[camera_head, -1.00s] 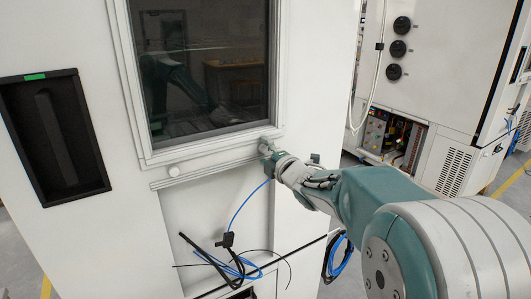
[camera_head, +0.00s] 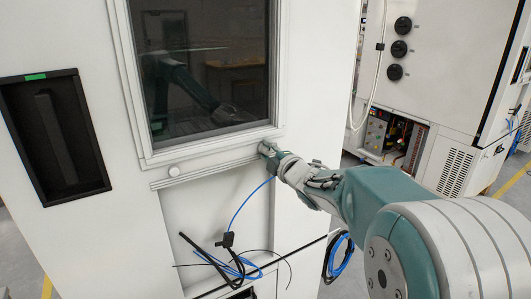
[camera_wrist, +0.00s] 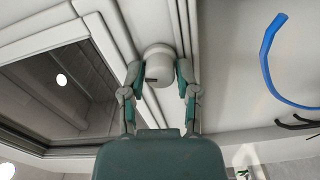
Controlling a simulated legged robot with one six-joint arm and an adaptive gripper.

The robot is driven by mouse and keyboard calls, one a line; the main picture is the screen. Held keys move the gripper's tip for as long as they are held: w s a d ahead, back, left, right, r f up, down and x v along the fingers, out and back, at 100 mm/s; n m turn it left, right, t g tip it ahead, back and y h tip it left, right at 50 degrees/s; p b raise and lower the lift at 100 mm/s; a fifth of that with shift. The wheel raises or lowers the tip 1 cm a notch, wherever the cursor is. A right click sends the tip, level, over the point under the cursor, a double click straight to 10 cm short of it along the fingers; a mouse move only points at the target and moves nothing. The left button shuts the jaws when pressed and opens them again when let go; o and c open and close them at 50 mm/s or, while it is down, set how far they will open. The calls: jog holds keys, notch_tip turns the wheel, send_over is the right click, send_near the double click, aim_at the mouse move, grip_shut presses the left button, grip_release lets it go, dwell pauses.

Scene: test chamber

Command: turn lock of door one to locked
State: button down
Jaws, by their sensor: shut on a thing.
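In the wrist view a round white lock knob (camera_wrist: 158,66) with a small dark mark on its face sits on the pale frame below the door window. My gripper (camera_wrist: 159,74) is shut on it, one teal finger on each side. In the head view my gripper (camera_head: 266,150) is at the lower right corner of the window frame, and its fingers hide the held knob. I cannot tell from the pictures which way the held lock is set.
The dark door window (camera_head: 208,70) is above the rail. A black recessed handle (camera_head: 55,138) is at the left. Blue and black cables (camera_head: 235,265) hang in the recess below. Another white cabinet (camera_head: 450,65) stands at the right, behind my arm.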

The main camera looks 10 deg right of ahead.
jog(key=m, duration=0.3)
jog(key=shift+d+f+m, duration=0.25)
jog(key=shift+m, duration=0.15)
jog(key=m, duration=0.4)
jog(key=shift+m, duration=0.3)
jog(key=m, duration=0.4)
jog(key=shift+a+f, duration=0.1)
jog(key=shift+m, duration=1.7)
jog(key=shift+r, duration=0.2)
jog(key=shift+c, duration=1.7)
grip_release()
jog(key=shift+w, duration=0.1)
